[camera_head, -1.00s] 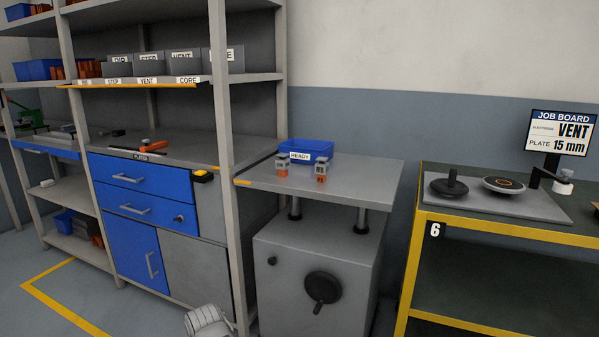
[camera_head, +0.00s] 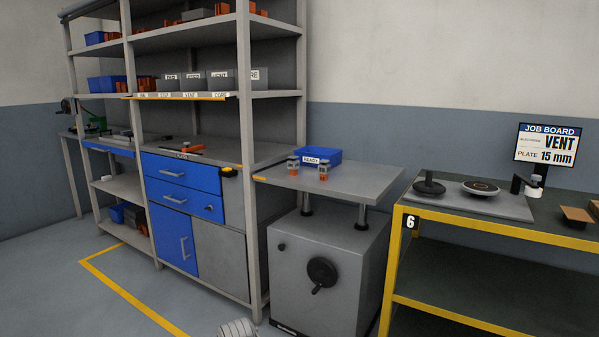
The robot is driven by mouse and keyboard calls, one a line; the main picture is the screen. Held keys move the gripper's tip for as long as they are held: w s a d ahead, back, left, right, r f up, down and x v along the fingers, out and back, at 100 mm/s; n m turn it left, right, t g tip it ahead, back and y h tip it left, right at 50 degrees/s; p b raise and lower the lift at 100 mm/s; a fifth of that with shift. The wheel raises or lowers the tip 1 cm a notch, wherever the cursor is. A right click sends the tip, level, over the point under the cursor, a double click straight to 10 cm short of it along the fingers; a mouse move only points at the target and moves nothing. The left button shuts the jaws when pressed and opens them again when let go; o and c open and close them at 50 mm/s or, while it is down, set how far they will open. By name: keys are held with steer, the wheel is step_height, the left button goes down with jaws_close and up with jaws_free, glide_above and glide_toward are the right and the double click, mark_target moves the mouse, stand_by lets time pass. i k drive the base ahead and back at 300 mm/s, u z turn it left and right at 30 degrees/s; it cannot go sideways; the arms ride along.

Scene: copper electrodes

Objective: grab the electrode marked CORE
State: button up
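A shelf strip (camera_head: 180,96) carries labels; the last two read VENT and CORE. The grey bin at its right end (camera_head: 250,83) shows only "RE", partly hidden by the rack post. What lies inside it cannot be seen. Two orange blocks with grey tops, a left one (camera_head: 293,167) and a right one (camera_head: 323,171), stand on the grey lift table. No marking on them is legible. My gripper is not in view; only a pale ribbed part, probably of my arm, shows at the bottom edge.
A blue bin marked READY (camera_head: 318,154) sits on the lift table (camera_head: 365,181). The job board (camera_head: 549,145) reads VENT, 15 mm, above the yellow-edged bench (camera_head: 455,227). An orange-handled item (camera_head: 188,149) lies on the drawer cabinet. Floor is open at lower left.

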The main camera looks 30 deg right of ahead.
mark_target(293, 165)
steer(key=k, duration=0.5)
steer(key=z, duration=1.3)
steer(key=i, duration=1.4)
steer(key=u, duration=0.05)
